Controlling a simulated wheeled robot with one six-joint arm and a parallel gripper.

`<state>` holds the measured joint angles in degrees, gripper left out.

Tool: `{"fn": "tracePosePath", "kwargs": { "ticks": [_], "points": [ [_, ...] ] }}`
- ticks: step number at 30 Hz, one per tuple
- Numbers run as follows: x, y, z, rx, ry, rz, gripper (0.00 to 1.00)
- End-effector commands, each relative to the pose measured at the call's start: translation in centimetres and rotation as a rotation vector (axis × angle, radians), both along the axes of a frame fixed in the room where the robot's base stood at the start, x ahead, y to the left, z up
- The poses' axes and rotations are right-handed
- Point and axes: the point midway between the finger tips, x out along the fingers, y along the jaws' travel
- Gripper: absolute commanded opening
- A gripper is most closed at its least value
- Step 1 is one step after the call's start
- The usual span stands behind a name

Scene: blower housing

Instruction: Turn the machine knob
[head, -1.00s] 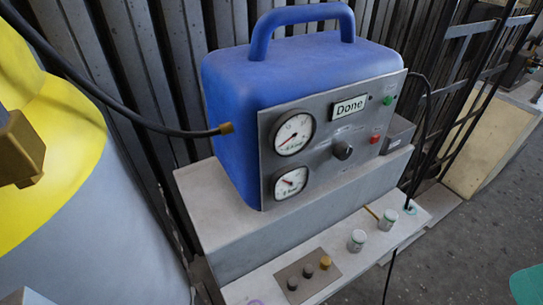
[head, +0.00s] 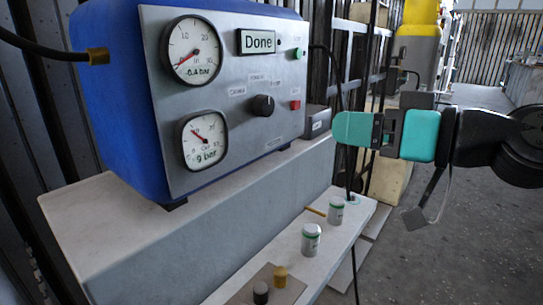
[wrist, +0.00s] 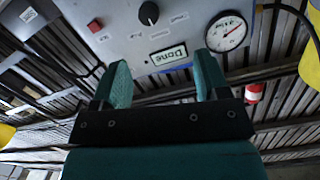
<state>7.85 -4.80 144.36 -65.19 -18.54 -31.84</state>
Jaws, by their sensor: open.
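The machine is a blue housing (head: 105,60) with a grey front panel (head: 225,130). Its black round knob (head: 263,105) sits right of centre on the panel, with small labels around it; it also shows at the top of the wrist view (wrist: 149,13), with a white pointer mark. The panel's display (head: 257,41) reads "Done". My gripper (head: 345,128), with teal fingers, is to the right of the panel in the head view, apart from the knob. In the wrist view its two fingers (wrist: 160,85) stand apart with nothing between them.
Two round gauges (head: 195,50) (head: 202,140) sit on the panel's left. A green button (head: 298,53) and a red button (head: 295,105) are right of the knob. A black cable hangs near my gripper. Small jars (head: 311,240) stand on the ledge below. Floor at right is clear.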

Motion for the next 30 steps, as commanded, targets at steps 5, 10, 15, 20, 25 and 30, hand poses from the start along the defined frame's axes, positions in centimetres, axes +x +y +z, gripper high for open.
{"fn": "tracePosePath", "kwargs": {
  "ticks": [5, 10, 15, 20, 25, 30],
  "points": [
    [1.2, -1.1, -0.9, 0.060, -0.067, -0.057, 0.68],
    [2.2, -0.1, -0.4, 0.067, -0.075, -0.059, 0.68],
    [4.3, 2.5, -0.3, 0.065, -0.073, -0.055, 0.68],
    [6.8, 5.3, -0.3, 0.066, -0.074, -0.055, 0.68],
    [9.3, 8.1, -0.4, 0.065, -0.074, -0.057, 0.68],
    [11.4, 10.3, -0.5, 0.065, -0.075, -0.060, 0.68]
  ]
}}
